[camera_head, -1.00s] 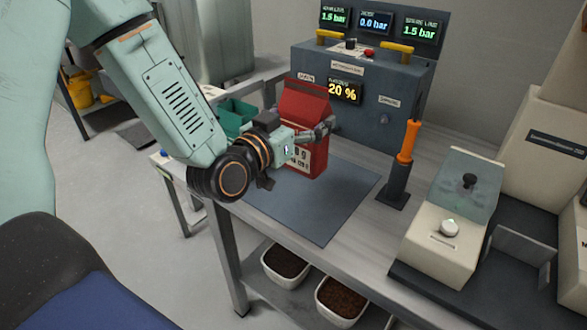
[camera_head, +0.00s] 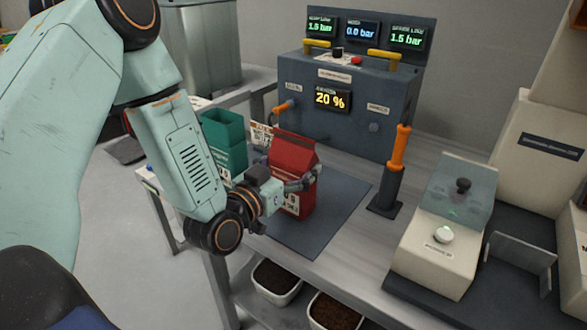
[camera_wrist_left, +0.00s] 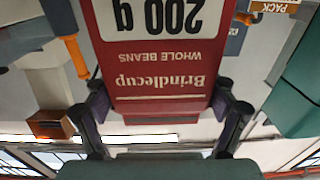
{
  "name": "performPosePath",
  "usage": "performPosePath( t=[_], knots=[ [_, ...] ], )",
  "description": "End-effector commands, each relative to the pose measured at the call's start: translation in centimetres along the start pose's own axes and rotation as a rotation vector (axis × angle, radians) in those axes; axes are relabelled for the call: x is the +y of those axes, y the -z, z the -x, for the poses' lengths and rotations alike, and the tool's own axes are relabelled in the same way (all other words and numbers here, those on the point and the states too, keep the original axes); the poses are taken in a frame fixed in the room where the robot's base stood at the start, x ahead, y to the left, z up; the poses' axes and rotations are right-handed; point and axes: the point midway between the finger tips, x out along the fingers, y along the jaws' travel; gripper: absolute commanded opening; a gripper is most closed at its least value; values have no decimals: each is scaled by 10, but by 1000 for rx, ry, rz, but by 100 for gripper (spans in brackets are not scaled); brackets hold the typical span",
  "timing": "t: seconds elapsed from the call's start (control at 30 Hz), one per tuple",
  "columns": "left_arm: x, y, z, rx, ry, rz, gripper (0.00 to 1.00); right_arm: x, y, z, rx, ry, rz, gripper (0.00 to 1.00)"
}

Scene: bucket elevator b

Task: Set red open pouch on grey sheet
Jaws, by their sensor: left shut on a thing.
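The red pouch (camera_head: 291,168) stands upright over the grey sheet (camera_head: 325,220) on the bench; whether its base touches the sheet I cannot tell. My left gripper (camera_head: 292,187) is shut on the pouch from its front left side. In the left wrist view the red pouch (camera_wrist_left: 160,70) appears upside down, with the words "Brindlecup", "whole beans" and "200 g", between the two fingers of my left gripper (camera_wrist_left: 163,115). The pouch's top opening is not clear to see. My right gripper is not in view.
A green pouch or bin (camera_head: 224,145) stands left of the red pouch. The dark gauge box (camera_head: 352,110) is behind, an orange-handled tool (camera_head: 399,150) stands right of the sheet, and a sealing machine (camera_head: 447,225) is farther right. Bins of beans (camera_head: 277,280) sit below.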

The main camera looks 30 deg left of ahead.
Motion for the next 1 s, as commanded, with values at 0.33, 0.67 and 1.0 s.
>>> performPosePath(
  t=[0.33,0.67,1.0],
  knots=[
    [0,-6,-3,4,-1,-1,67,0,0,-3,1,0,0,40],
    [0,-8,-2,1,-1,-1,100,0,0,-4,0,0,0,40],
    [0,-4,-2,2,0,0,100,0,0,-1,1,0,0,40]
  ],
)
